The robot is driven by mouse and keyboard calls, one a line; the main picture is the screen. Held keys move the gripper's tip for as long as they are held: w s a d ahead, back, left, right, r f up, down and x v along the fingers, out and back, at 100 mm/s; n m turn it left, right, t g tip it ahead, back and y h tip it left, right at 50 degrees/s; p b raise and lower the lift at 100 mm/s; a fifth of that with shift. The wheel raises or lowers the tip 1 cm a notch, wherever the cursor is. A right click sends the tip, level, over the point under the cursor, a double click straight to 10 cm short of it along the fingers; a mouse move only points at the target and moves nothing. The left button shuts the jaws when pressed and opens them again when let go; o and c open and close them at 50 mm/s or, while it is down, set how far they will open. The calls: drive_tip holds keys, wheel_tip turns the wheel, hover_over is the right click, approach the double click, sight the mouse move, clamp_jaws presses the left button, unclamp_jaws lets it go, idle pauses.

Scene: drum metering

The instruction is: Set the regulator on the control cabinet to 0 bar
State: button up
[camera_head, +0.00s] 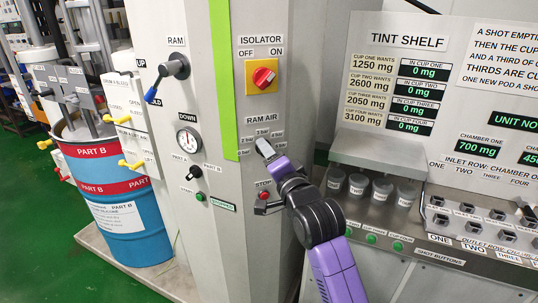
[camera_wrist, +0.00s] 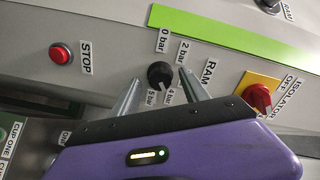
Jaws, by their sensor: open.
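The regulator is a round black knob (camera_wrist: 160,75) on the grey cabinet front, seen in the wrist view. Labels reading 0 bar (camera_wrist: 163,40), 2 bar (camera_wrist: 183,53), 4 bar and 5 bar (camera_wrist: 151,93) stand around it. A pale mark seems to lie on the knob's lower side, towards the 4 bar and 5 bar labels; I cannot tell which. My gripper (camera_wrist: 160,78) is open, one finger on each side of the knob; contact is unclear. In the head view my gripper (camera_head: 265,148) covers the knob below the RAM AIR label (camera_head: 261,115).
A red STOP button (camera_wrist: 61,55) and the red isolator switch (camera_wrist: 258,97) flank the regulator in the wrist view. In the head view, a ram lever (camera_head: 172,68) and a gauge (camera_head: 188,139) are left; the tint shelf (camera_head: 380,155) with cups is right.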

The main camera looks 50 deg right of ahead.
drive_tip(key=shift+c, duration=0.4)
clamp_jaws()
